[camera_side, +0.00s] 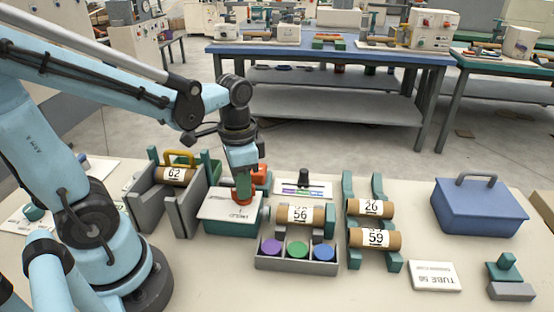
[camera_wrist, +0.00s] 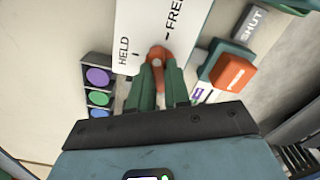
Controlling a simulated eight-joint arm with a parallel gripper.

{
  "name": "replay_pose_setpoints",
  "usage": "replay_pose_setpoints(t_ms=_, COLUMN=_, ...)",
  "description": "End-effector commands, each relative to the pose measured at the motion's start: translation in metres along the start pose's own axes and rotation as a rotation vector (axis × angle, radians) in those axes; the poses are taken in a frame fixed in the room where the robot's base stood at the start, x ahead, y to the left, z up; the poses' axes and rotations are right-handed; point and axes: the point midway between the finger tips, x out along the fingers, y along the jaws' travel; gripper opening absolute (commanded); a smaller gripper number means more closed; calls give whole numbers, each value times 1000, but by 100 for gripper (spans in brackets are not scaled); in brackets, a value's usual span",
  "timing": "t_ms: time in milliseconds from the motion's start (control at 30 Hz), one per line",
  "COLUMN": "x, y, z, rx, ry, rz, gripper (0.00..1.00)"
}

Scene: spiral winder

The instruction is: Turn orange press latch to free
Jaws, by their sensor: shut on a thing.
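The orange press latch (camera_wrist: 159,56) stands on a white plate (camera_wrist: 148,22) marked HELD and FREE. In the wrist view the latch is between my green fingertips, close to the two tick marks; I cannot tell exactly which mark it points to. My gripper (camera_wrist: 159,70) is shut on the latch. In the side view my gripper (camera_side: 243,183) reaches down from above onto the white-topped green box (camera_side: 226,215). The fingers partly hide the latch there.
An orange block (camera_wrist: 234,72) marked PRESS sits right of the latch. A grey tray (camera_side: 296,265) holds purple, green and blue discs. Tubes labelled 56 (camera_side: 300,214), 26 (camera_side: 371,208), 59 (camera_side: 375,238) and 62 (camera_side: 176,174) lie nearby. A blue lidded box (camera_side: 480,210) stands at right.

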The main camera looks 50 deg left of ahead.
Motion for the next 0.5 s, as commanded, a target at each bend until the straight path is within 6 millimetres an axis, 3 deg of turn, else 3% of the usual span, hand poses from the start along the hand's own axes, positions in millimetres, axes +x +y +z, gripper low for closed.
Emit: replay_pose_setpoints(t_ms=500, x=0, y=0, z=0, rx=377, ry=2, rz=-2, gripper=0)
